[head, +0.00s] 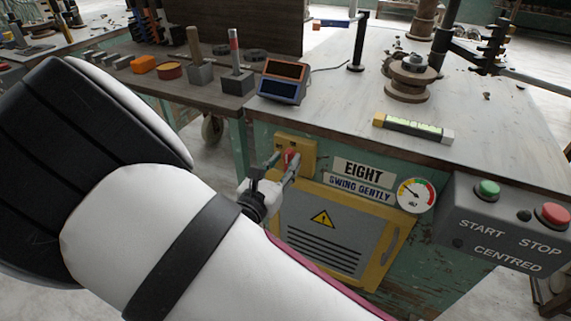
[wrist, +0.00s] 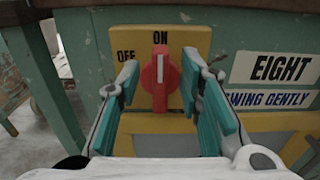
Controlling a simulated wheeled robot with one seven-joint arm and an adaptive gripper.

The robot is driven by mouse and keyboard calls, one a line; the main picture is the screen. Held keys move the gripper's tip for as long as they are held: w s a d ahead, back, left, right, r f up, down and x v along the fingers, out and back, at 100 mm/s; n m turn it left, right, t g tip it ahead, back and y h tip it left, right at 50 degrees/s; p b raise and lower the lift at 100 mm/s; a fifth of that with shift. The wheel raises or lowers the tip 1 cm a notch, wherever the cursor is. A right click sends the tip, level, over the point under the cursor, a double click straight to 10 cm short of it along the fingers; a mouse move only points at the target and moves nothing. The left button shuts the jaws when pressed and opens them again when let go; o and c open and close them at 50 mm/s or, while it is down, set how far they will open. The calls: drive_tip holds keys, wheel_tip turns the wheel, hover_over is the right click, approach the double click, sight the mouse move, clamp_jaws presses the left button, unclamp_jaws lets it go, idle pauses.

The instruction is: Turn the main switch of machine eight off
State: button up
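The main switch is a red rotary knob (wrist: 160,82) on a yellow plate (wrist: 190,38) marked ON at the top and OFF at the upper left. The knob's white line stands upright, towards ON. In the head view the knob (head: 291,157) shows partly behind my gripper. My gripper (wrist: 160,88) is open, its two teal-padded fingers on either side of the knob, with a gap visible at each side. The EIGHT sign (head: 364,170) is right of the plate, and it also shows in the wrist view (wrist: 284,68).
Below the switch is a grey panel (head: 318,233) in a yellow frame with a warning triangle. A START/STOP box (head: 505,228) and a dial (head: 416,195) are at the right. The bench top above holds a level (head: 412,128), a small display (head: 282,82) and metal blocks.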

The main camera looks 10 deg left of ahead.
drive_tip(key=shift+w+d, duration=0.2)
drive_tip(key=shift+w, duration=0.3)
clamp_jaws()
